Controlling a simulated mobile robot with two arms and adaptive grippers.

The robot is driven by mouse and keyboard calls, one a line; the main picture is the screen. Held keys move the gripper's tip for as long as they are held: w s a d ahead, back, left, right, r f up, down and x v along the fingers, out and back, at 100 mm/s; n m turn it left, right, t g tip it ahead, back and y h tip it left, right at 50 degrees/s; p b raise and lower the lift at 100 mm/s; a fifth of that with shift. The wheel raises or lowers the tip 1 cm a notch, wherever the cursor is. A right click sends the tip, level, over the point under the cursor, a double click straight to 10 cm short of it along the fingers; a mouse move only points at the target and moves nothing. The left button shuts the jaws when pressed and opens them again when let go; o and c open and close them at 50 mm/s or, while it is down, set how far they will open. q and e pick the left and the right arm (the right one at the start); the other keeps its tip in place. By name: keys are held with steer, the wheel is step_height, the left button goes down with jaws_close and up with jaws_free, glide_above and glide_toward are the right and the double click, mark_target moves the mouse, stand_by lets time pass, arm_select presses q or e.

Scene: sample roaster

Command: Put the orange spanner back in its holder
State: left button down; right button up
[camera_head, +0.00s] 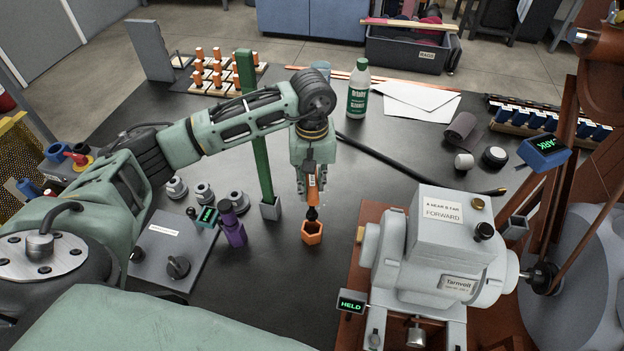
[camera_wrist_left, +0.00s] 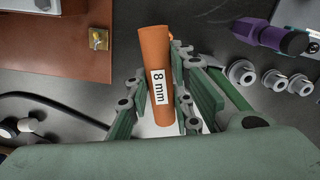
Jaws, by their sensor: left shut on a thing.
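The orange spanner (camera_head: 314,188) is upright in my left gripper (camera_head: 313,172), its dark tip pointing down. In the left wrist view the orange handle (camera_wrist_left: 154,50) carries an "8 mm" label and sits between the fingers of the left gripper (camera_wrist_left: 160,105). An orange hexagonal holder (camera_head: 312,236) stands on the dark bench directly below the spanner. The tip appears at or just above the holder's rim; I cannot tell whether it has entered. The holder is not visible in the wrist view. My right gripper is not in view.
A tall green bar (camera_head: 254,130) in a grey holder and a purple tool (camera_head: 232,230) stand left of the orange holder. The Tarnvolt motor (camera_head: 440,245) is close on the right. A black hose (camera_head: 420,175) crosses behind. A white-green bottle (camera_head: 358,95) stands farther back.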

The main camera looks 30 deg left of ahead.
arm_select(q)
steer(key=b, duration=0.5)
glide_above(312, 213)
steer(key=shift+w+a+f, duration=0.1)
steer(key=shift+w+f, duration=0.05)
steer(key=shift+f, duration=1.1)
steer(key=shift+w+a+f, duration=0.1)
steer(key=shift+w+f, duration=0.05)
steer(key=shift+f, duration=1.1)
steer(key=shift+f+b, duration=0.85)
steer(key=shift+f, duration=0.2)
steer(key=shift+f+b, duration=1.45)
steer(key=shift+b, duration=0.2)
steer(key=c, duration=1.5)
jaws_free()
steer(key=shift+r, duration=0.1)
steer(key=shift+o, duration=0.2)
step_height(312, 213, up, 12)
